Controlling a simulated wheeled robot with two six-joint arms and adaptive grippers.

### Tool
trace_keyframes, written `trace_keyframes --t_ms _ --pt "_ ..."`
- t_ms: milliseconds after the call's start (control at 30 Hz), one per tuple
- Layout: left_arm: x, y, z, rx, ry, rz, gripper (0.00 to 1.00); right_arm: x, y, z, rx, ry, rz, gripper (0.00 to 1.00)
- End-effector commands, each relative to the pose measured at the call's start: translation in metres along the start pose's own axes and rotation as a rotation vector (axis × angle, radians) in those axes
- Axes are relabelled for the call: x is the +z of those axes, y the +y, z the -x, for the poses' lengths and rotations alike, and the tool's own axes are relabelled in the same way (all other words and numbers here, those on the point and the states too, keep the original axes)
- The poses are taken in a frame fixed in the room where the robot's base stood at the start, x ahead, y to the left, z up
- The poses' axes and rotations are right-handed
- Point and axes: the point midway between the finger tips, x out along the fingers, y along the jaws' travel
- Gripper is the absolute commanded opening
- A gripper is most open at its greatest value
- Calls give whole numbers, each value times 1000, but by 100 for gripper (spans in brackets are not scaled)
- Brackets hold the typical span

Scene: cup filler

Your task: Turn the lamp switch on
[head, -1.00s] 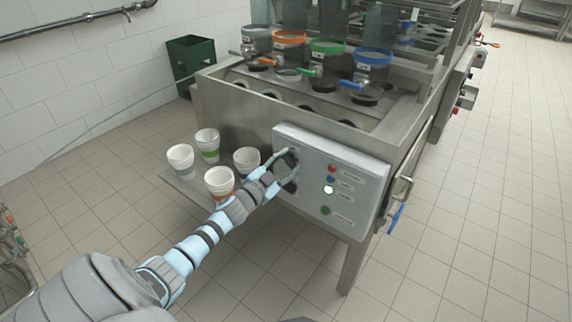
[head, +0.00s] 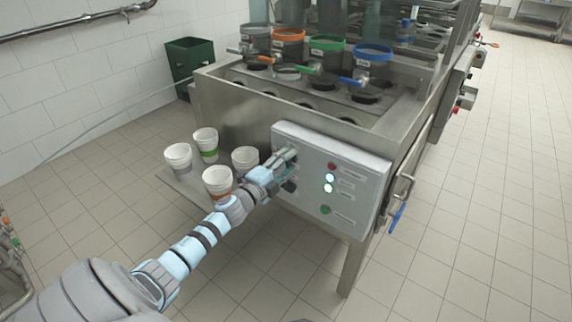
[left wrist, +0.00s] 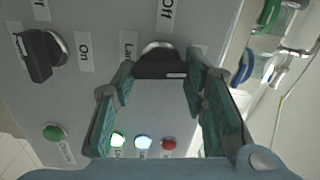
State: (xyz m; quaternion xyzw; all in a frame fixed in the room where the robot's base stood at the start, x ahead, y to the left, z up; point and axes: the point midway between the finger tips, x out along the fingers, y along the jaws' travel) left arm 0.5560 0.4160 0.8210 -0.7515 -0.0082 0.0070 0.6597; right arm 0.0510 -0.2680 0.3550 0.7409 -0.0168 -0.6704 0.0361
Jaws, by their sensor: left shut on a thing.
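My left gripper (head: 287,158) is at the upper of two dark switches on the grey control panel (head: 360,185). In the left wrist view my gripper (left wrist: 160,75) has its fingers on either side of the black lamp switch knob (left wrist: 160,64), shut on it. The label beside it is partly hidden and reads "Lam". "On" and "Off" labels sit near it. The other black switch (left wrist: 38,56) is free; it also shows in the head view (head: 290,187). Two indicator lights (head: 328,183) glow white and bluish on the panel, below a red one (head: 332,167).
Several stacks of paper cups (head: 217,180) stand on a metal shelf (head: 185,183) left of the panel, close to my forearm. Taps with coloured rims (head: 327,45) stand on the machine above. A green button (head: 325,210) is low on the panel. The floor to the right is clear.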

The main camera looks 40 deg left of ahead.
Motion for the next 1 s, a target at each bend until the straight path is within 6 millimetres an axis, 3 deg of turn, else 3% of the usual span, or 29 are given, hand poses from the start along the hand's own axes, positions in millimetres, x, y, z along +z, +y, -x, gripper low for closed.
trace_keyframes --t_ms 300,833,867,967,1000 --pt "0 2 0 2 -1 -123 12 0 0 -3 0 0 0 40" --pt "0 2 0 3 0 -147 12 0 0 -4 1 0 0 40" --pt "0 2 0 2 0 -147 44 0 0 -4 1 0 0 40" --pt "0 2 0 2 0 -146 60 0 0 -3 1 0 0 40" --pt "0 2 0 2 0 -146 60 0 0 -3 1 0 0 40"
